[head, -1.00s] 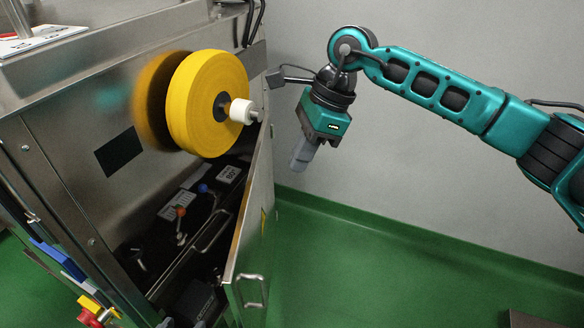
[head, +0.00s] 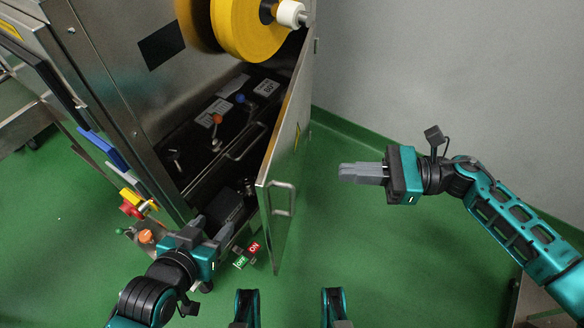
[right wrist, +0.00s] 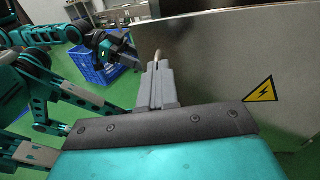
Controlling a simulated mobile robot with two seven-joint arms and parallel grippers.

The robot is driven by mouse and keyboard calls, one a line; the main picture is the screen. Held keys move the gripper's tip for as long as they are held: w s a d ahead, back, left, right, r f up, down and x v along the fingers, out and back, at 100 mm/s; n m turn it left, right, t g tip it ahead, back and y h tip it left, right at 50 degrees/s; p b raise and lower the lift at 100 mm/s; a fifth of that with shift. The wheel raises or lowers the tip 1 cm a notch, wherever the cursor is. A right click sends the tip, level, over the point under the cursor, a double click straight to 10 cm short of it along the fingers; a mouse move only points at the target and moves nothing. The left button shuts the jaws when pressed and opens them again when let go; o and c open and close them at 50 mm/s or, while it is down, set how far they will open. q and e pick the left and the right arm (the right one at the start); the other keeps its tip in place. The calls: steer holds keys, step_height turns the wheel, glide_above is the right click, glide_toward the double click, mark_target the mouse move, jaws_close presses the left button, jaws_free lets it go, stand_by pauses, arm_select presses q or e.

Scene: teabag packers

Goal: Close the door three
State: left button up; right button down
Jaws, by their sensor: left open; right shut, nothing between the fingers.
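The steel door (head: 290,150) of the machine cabinet stands ajar, swung outward to the right, with a handle (head: 291,198) on its outer face. In the right wrist view the door (right wrist: 225,65) fills the right side, with a yellow warning triangle. My right gripper (head: 342,173) is shut and empty, to the right of the door and apart from it. My left gripper (head: 214,228) is open, low at the left, near the cabinet's front lower edge and left of the door's free edge. Whether it touches anything is unclear.
A yellow tape roll (head: 245,28) sticks out above the door. Inside the cabinet are levers and a dark box (head: 222,205). A red and green ON/OFF switch (head: 248,254) shows near the door's bottom. Green floor to the right is clear. A blue crate (right wrist: 95,68) stands behind.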

mark_target(275, 169)
arm_select(q)
steer(key=shift+w+r, duration=0.1)
steer(key=shift+r, duration=0.05)
arm_select(e)
steer(key=a, duration=0.3)
steer(key=w+a+f+m+t, duration=0.1)
steer(key=a, duration=0.3)
steer(key=w+a+f+t, duration=0.1)
steer(key=a, duration=0.3)
steer(key=shift+a, duration=0.1)
steer(key=shift+m+t, duration=0.3)
